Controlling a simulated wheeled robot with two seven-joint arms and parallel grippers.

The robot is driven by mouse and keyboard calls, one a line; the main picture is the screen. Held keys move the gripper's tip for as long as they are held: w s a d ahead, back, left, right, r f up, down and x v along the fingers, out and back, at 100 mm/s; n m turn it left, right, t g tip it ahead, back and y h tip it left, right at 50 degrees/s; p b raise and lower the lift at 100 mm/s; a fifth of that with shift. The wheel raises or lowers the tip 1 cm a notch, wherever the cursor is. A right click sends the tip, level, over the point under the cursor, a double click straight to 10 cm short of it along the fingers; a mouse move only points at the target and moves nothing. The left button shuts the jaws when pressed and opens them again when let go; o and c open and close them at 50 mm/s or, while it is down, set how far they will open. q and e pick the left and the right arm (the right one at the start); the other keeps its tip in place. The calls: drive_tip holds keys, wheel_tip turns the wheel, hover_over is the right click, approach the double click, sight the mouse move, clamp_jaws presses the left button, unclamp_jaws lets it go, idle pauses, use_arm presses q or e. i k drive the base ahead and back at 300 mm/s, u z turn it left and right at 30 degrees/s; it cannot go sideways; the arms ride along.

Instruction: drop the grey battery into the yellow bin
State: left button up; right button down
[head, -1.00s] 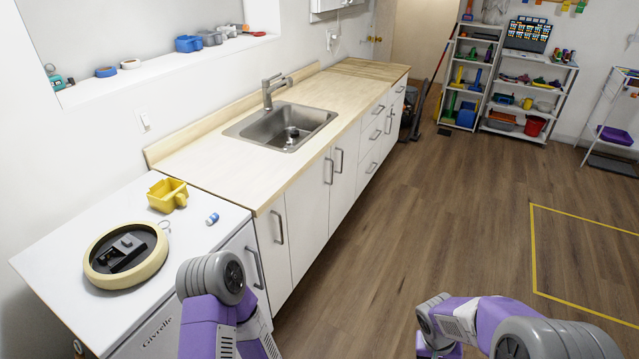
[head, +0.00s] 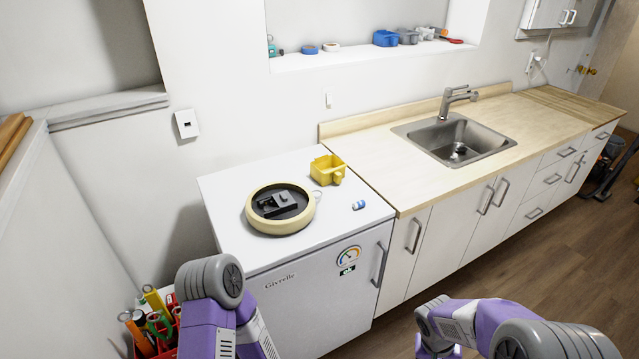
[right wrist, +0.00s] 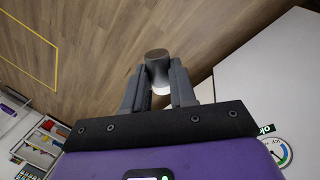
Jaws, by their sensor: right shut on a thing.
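The grey battery (right wrist: 157,68), a short grey cylinder with a pale end, is between the fingers of my right gripper (right wrist: 158,82) in the right wrist view. That gripper is shut on it, over the wooden floor and beside a white surface. My left gripper is out of view.
A round cream-rimmed dish (head: 257,222) with dark items stands left of the bin on the fridge (head: 225,190). A small blue-and-white battery (head: 358,205) lies right of it. The counter with the sink (head: 455,140) adjoins. A red tool holder (head: 165,345) is at lower left.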

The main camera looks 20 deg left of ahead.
sight(333, 176)
drive_tip(key=u, duration=0.45)
drive_tip(key=i, duration=1)
